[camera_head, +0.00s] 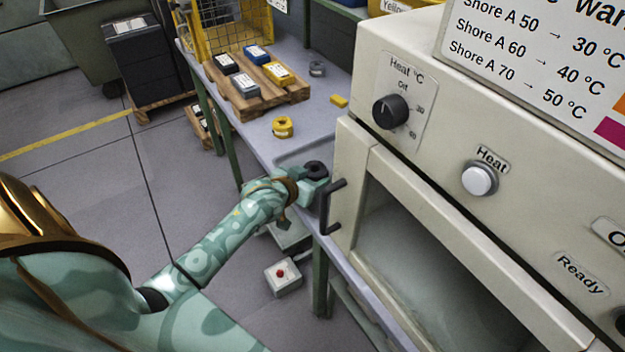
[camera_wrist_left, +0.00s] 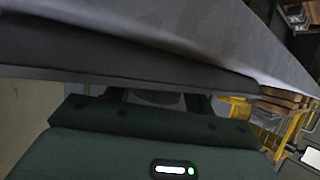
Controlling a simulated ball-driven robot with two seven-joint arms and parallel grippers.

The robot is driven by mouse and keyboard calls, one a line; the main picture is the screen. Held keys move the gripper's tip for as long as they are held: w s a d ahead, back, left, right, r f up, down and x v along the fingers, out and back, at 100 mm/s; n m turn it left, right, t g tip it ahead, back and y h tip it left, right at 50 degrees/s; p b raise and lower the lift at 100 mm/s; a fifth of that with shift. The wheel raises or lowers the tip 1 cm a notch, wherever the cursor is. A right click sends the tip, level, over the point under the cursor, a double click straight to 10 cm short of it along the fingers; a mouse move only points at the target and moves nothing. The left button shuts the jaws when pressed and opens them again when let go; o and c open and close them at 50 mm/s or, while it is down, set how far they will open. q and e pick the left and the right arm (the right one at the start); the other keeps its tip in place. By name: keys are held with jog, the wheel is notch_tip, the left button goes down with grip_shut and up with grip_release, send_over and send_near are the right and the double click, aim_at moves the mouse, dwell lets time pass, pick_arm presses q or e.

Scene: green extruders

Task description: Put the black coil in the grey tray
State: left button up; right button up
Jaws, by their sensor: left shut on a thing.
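The black coil (camera_head: 316,168) is at the tip of my left gripper (camera_head: 313,180), near the table's front edge beside the oven door handle. The gripper is shut on it. A grey tray (camera_head: 296,156) seems to lie on the table just behind the gripper; its rim shows only partly. I cannot tell whether the coil is over the tray or touching it. In the left wrist view, a grey surface (camera_wrist_left: 200,35) fills the upper part, and the fingers (camera_wrist_left: 155,97) are dark and mostly hidden. My right gripper is not in view.
The oven (camera_head: 440,190) with its black handle (camera_head: 328,207) stands close on the right. A yellow coil (camera_head: 282,127), a grey coil (camera_head: 317,69) and a yellow piece (camera_head: 339,101) lie on the table. A wooden pallet (camera_head: 270,97) holds several boxes farther back.

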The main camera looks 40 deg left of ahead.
pick_arm(q)
jog(key=shift+r, duration=0.1)
jog(key=o, duration=1)
jog(key=p+v, duration=0.5)
jog(key=v, duration=0.6)
jog(key=s+d+f+g, duration=0.1)
jog(key=s+f+g, duration=0.1)
jog(key=s+f, duration=0.45)
jog(key=s+d+f+g, duration=0.15)
jog(key=s+f, duration=0.25)
jog(key=f, duration=0.6)
jog(key=s+f+g, duration=0.2)
jog(key=s+f, duration=0.3)
jog(key=f, duration=0.3)
jog(key=s+d+f+m+g, duration=0.1)
jog(key=s+f, duration=0.3)
jog(key=s, duration=0.5)
jog(key=s+d+f+m+g, duration=0.1)
jog(key=s+d+f+g, duration=0.1)
jog(key=s, duration=0.7)
jog(key=s+d+f+m+g, duration=0.1)
jog(key=s+d+f+g, duration=0.1)
jog(key=s+f, duration=0.5)
jog(key=shift+s+d+m+g, duration=0.4)
jog(key=shift+s+g, duration=0.45)
jog(key=shift+s, duration=0.3)
